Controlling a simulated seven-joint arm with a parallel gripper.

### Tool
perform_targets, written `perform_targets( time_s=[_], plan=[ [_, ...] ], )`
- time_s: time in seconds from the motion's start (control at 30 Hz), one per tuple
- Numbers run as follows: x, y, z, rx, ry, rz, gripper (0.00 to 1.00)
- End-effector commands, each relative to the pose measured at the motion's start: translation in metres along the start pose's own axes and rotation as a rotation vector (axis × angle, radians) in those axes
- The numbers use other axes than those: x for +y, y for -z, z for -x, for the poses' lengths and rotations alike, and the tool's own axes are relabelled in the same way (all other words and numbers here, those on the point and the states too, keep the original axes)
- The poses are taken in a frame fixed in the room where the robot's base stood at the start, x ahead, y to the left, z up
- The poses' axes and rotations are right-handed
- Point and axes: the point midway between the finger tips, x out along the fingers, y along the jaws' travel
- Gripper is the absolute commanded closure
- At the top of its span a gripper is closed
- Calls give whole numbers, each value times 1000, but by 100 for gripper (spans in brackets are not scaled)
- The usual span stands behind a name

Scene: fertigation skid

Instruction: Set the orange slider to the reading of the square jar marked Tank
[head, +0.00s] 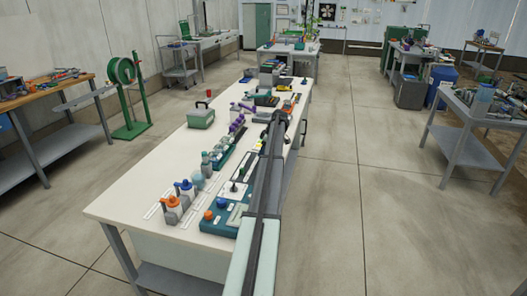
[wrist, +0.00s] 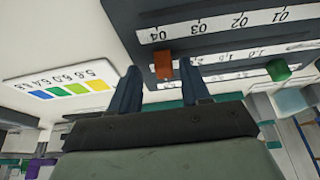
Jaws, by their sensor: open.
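The orange slider (wrist: 163,66) sits on a dark panel in the wrist view, close to the 40 mark of a white scale (wrist: 220,25) that appears upside down. My gripper (wrist: 159,74) is open, its two dark blue fingers on either side of the orange slider in the picture. I see no clear contact, and cannot tell whether the fingertips reach down around it. In the head view my arm stretches along the bench and the gripper is too small to make out. No label on any jar can be read there, so I cannot pick out the square Tank jar.
A green slider (wrist: 279,70) sits on a second scale to the right on the panel. A colour card (wrist: 65,85) lies left of it. The bench's left side has free room.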

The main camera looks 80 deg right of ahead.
Motion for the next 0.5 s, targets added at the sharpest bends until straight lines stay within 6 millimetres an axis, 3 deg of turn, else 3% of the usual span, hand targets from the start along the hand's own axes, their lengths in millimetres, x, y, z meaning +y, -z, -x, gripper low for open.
perform_targets(
  time_s=[0.27, 0.5],
  plan=[
    [0, 0, 18, 1, 0, 0, 53],
    [0, 0, 63, 1, -2, 0, 53]
  ],
)
